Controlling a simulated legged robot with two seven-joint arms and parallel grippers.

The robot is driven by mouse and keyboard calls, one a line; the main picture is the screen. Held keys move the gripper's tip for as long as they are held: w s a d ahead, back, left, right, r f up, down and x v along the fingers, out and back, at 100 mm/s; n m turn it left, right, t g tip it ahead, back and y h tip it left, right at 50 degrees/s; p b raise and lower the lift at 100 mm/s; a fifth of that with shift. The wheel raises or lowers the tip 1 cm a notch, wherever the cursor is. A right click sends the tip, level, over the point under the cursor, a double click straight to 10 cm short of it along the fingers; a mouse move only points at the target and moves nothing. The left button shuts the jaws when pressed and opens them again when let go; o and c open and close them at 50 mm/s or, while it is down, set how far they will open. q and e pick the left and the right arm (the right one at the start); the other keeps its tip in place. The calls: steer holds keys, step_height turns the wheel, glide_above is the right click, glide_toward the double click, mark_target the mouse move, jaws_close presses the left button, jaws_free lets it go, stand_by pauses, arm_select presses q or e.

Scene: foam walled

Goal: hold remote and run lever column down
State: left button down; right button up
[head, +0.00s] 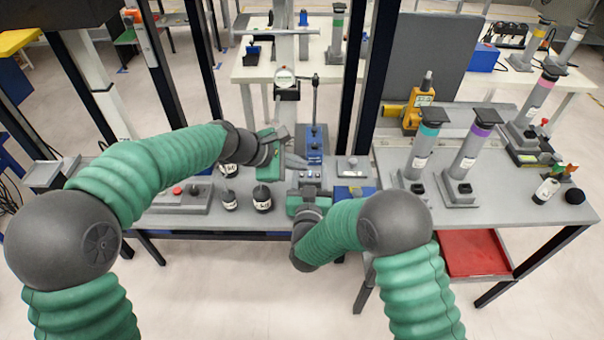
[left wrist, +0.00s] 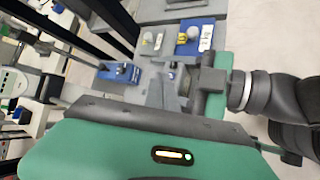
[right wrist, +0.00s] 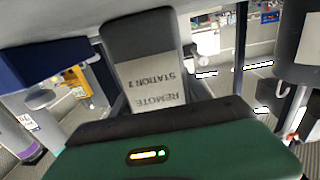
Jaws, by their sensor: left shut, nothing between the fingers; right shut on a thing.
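In the head view the remote (head: 310,175) shows as a small grey box above the bench's front edge. My left gripper (head: 296,160) is shut and empty, just left of and above the remote. A tall grey column with a round dial (head: 285,78) stands behind it. A thin upright lever (head: 315,95) rises from a blue base (head: 315,150) right of the column; that base also shows in the left wrist view (left wrist: 118,73). The column's foot is partly hidden.
Dark-lidded jars (head: 262,200) and a grey button box (head: 180,197) stand left on the bench. Another grey box (head: 353,168) is right of the remote. Dark frame posts (head: 373,75) flank the column. A right-hand table (head: 510,205) bears several capped cylinders.

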stand_by(0.4)
arm_select(q)
steer(key=shift+f, duration=0.35)
steer(key=shift+f, duration=0.3)
stand_by(0.4)
steer(key=shift+r, duration=0.15)
stand_by(4.2)
steer(key=shift+s+r, duration=0.1)
steer(key=shift+r, duration=0.5)
step_height(320, 180, up, 5)
stand_by(0.4)
stand_by(0.5)
